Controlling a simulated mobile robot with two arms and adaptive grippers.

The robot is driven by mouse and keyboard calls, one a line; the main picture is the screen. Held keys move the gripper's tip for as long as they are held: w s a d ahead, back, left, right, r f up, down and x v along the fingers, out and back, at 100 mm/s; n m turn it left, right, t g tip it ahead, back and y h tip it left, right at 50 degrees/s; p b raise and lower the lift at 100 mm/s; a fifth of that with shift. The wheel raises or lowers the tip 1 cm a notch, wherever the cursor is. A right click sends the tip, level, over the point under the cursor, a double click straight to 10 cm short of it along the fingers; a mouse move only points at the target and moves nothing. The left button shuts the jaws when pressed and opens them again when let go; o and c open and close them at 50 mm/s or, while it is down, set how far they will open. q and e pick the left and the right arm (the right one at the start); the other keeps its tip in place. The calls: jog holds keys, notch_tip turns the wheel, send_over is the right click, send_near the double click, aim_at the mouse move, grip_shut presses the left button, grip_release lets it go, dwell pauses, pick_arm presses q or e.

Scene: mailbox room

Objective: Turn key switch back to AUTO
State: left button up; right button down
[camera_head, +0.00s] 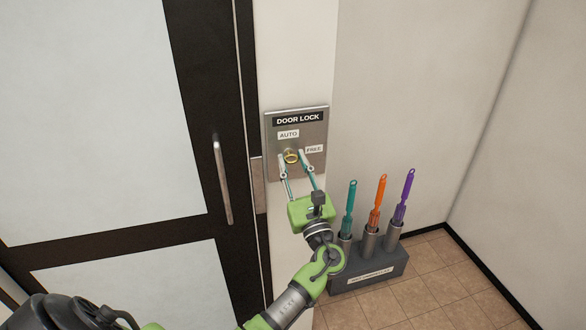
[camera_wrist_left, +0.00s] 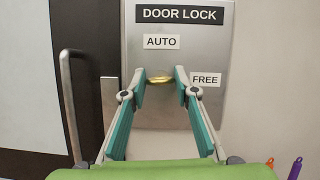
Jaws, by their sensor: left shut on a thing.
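The key switch is on a metal door lock plate (camera_head: 318,139) on the wall, with a DOOR LOCK label, an AUTO label (camera_head: 288,134) at the top and a FREE label (camera_head: 314,149) to the right. A brass key (camera_head: 291,156) sits in the middle of the plate; it also shows in the left wrist view (camera_wrist_left: 160,80). My left gripper (camera_wrist_left: 160,77) is in front of the plate, with its teal fingers on either side of the key and shut on it. In the wrist view the key looks roughly horizontal. My right gripper does not show.
A dark-framed door (camera_head: 192,100) with a vertical handle (camera_head: 222,180) stands left of the plate. On the floor to the right is a dark stand (camera_head: 372,272) holding teal, orange and purple long-handled tools. Bare wall lies right of the plate.

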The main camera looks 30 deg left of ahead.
pick_arm(q)
jog(key=n+g+b, duration=0.2)
jog(key=n+b, duration=0.2)
jog(key=n+g+y+b, duration=0.1)
jog(key=n+b, duration=0.3)
jog(key=n+g+b, duration=0.2)
jog(key=n+b, duration=0.2)
jog(key=shift+w+d+f+g+y, duration=0.1)
jog(key=shift+d+g+y, duration=0.05)
jog(key=shift+g+y, duration=0.15)
jog(key=n+g+b, duration=0.1)
jog(key=n+b, duration=0.2)
jog(key=n, duration=0.2)
jog(key=n+g+h+b, duration=0.1)
jog(key=n, duration=0.1)
jog(key=shift+r+n+h, duration=0.25)
jog(key=shift+n+h, duration=0.05)
jog(key=shift+n+g, duration=0.3)
jog(key=shift+n, duration=0.3)
jog(key=o, duration=1.1)
jog(key=shift+r, duration=0.15)
